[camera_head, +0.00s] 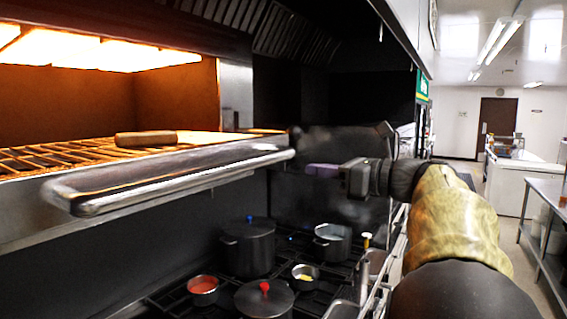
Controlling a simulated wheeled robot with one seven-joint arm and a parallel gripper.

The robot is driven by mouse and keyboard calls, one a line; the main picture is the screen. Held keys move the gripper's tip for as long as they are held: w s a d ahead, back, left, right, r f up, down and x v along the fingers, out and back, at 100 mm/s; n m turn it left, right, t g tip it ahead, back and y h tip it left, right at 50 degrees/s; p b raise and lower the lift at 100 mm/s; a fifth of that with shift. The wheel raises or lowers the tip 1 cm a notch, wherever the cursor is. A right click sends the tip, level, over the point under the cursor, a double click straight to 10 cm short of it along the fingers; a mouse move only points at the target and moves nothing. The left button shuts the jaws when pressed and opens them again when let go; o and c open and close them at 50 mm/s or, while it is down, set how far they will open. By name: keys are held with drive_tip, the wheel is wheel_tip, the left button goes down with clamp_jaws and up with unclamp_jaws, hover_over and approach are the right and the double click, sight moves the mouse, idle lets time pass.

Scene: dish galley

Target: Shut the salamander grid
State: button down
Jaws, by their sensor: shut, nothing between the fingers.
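The salamander grid (70,159) is a wire rack pulled out in front of the glowing salamander, with a shiny bar handle (180,178) along its front edge. A brown slab (146,138) lies on it. My gripper (312,170) is shut and empty, just beyond the right end of the handle, pointing left. It looks close to the handle's end, but I cannot tell whether it touches. My arm comes in from the lower right.
Below is a stove with dark pots (248,247), a red-knobbed lid (265,299) and a small pan of red sauce (203,290). An open aisle with a metal table (548,190) lies at the right.

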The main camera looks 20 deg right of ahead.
drive_tip(key=p+x, duration=0.2)
drive_tip(key=x, duration=0.6)
drive_tip(key=shift+w, duration=0.2)
drive_tip(key=shift+w+a, duration=0.1)
